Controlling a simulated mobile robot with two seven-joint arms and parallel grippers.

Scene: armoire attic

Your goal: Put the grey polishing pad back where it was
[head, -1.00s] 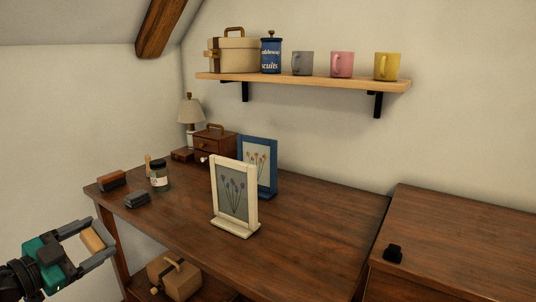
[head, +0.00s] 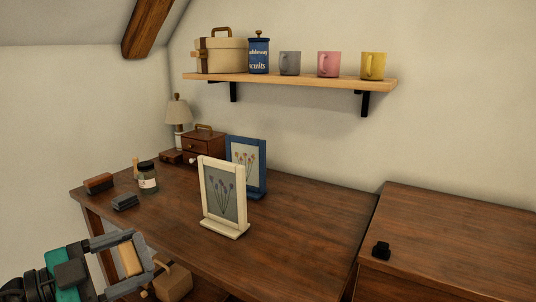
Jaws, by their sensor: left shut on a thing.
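A dark grey block (head: 125,202), which looks like the grey polishing pad, lies on the left end of the wooden table (head: 290,235), in front of a dark jar (head: 148,178). A reddish-brown block (head: 99,183) of similar shape lies behind it to the left. My left gripper (head: 134,257) is at the lower left, in front of the table's front edge and apart from both blocks. It is shut on a tan block (head: 130,260), partly hidden by the fingers. My right gripper is out of view.
A cream picture frame (head: 208,190) and a blue one (head: 262,170) stand mid-table. A small drawer chest (head: 204,146) and lamp (head: 178,108) are behind. A tan box (head: 174,282) sits below the tabletop near my gripper. The table's right part is clear.

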